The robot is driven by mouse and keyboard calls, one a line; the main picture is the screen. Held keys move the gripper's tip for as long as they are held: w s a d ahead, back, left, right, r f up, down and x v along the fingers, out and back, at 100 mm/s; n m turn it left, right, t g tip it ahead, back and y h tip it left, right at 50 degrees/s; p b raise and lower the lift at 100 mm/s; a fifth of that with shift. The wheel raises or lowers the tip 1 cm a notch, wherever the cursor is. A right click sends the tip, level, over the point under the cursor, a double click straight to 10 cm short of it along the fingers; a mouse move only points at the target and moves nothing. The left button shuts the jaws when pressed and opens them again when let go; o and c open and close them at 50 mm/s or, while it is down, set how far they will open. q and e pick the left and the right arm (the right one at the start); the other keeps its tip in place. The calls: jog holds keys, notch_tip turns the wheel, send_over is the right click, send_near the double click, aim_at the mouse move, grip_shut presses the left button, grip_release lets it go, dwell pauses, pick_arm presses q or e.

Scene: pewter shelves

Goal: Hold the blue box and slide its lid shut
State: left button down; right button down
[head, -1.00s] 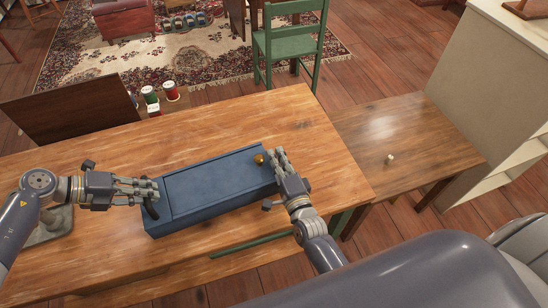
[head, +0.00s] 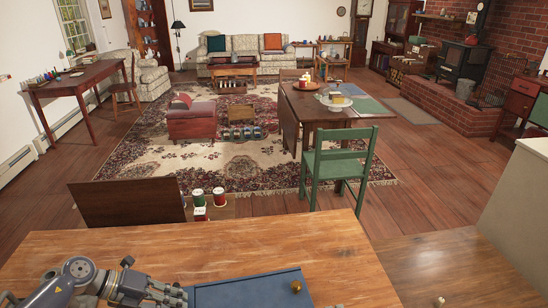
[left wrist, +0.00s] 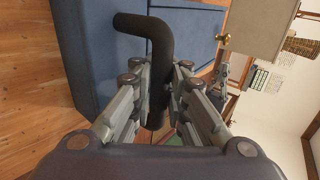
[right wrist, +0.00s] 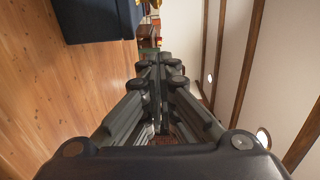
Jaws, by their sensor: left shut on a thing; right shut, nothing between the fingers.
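The blue box (head: 243,293) lies on the wooden table, cut off by the bottom of the head view. Its flat blue lid carries a brass knob (head: 296,286) near the right end; the lid covers the visible top. In the left wrist view a dark bent handle (left wrist: 157,38) stands out from the box's end (left wrist: 85,60). My left gripper (left wrist: 158,82) is shut on this handle. My right gripper (right wrist: 157,65) is shut and empty, apart from the box (right wrist: 92,18). It is outside the head view. The box's near side is hidden in the head view.
The wooden table (head: 200,250) is clear behind the box. A lower brown table (head: 445,265) adjoins at right, with a small pale object on it. A green chair (head: 340,165), several cans (head: 219,197) and a dark brown panel (head: 130,203) stand beyond the table.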

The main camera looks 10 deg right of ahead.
pick_arm(q)
jog(key=c, duration=1.5)
grip_release()
jog(key=shift+r, duration=0.1)
jog(key=shift+a, duration=0.1)
jog(key=v, duration=1.1)
jog(key=shift+a+r, duration=0.25)
jog(key=shift+r, duration=0.1)
